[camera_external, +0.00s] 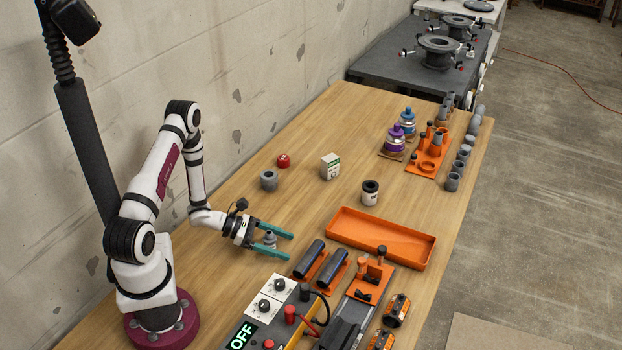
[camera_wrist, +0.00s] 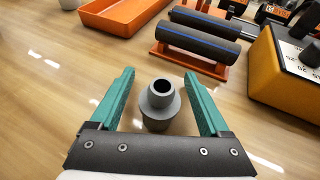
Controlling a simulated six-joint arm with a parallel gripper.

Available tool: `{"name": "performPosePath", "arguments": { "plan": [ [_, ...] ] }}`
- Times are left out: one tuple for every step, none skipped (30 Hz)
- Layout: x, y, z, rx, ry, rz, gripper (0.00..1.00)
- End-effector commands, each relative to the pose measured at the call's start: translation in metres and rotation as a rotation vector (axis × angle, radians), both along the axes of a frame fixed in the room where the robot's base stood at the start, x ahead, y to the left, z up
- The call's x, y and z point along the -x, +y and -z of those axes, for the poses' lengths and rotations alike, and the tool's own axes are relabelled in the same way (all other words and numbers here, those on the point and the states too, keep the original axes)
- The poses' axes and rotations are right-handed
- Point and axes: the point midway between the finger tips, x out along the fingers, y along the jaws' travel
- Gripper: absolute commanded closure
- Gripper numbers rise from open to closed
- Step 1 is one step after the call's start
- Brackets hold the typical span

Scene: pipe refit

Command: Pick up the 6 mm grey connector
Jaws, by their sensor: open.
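A small grey connector (camera_wrist: 160,104) with a narrow open neck and a wider lower body stands on the wooden table. In the wrist view it lies between the two teal fingers of my gripper (camera_wrist: 160,88), with a gap on either side. My gripper is open and does not visibly touch it. In the external view my gripper (camera_external: 281,239) is low over the table, and the grey connector (camera_external: 270,240) shows between the fingers near their base. I cannot read a size on it.
An orange tray (camera_external: 380,238) lies to the right. Dark pipes on orange stands (camera_external: 308,260) and a control box marked OFF (camera_external: 262,318) are close in front. A grey ring-shaped fitting (camera_external: 269,181), a white box (camera_external: 330,167) and a white-and-black cup (camera_external: 370,192) stand farther back.

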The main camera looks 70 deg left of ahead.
Motion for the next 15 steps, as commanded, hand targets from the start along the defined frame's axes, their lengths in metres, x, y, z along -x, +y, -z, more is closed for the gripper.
{"name": "performPosePath", "arguments": {
  "plan": [
    [0.0002,0.0003,-0.0001,0.000,0.000,0.000,0.20],
    [0.0003,0.0003,-0.0002,0.000,0.000,-0.001,0.20],
    [0.0003,0.0005,-0.0002,0.000,0.000,-0.001,0.20],
    [0.0003,0.0005,-0.0002,0.000,0.000,-0.001,0.26],
    [0.0004,0.0005,-0.0002,0.000,0.000,-0.001,0.31],
    [0.0004,0.0005,-0.0003,0.000,0.000,-0.001,0.38],
    [0.0004,0.0005,-0.0003,0.000,0.000,-0.001,0.44],
    [0.0004,0.0006,-0.0004,0.000,0.000,-0.001,0.49],
    [0.0004,0.0006,-0.0004,0.000,0.000,-0.001,0.56],
    [0.0005,0.0006,-0.0004,0.000,0.000,-0.001,0.62],
    [0.0005,0.0006,-0.0004,0.000,0.000,0.000,0.67],
    [0.0005,0.0006,-0.0004,0.000,0.000,0.000,0.74],
    [0.0005,0.0006,-0.0004,0.000,0.000,0.000,0.80],
    [0.0005,0.0006,-0.0004,0.000,0.000,0.000,0.85],
    [0.0005,0.0006,-0.0004,0.000,0.000,0.000,0.92]
  ]
}}
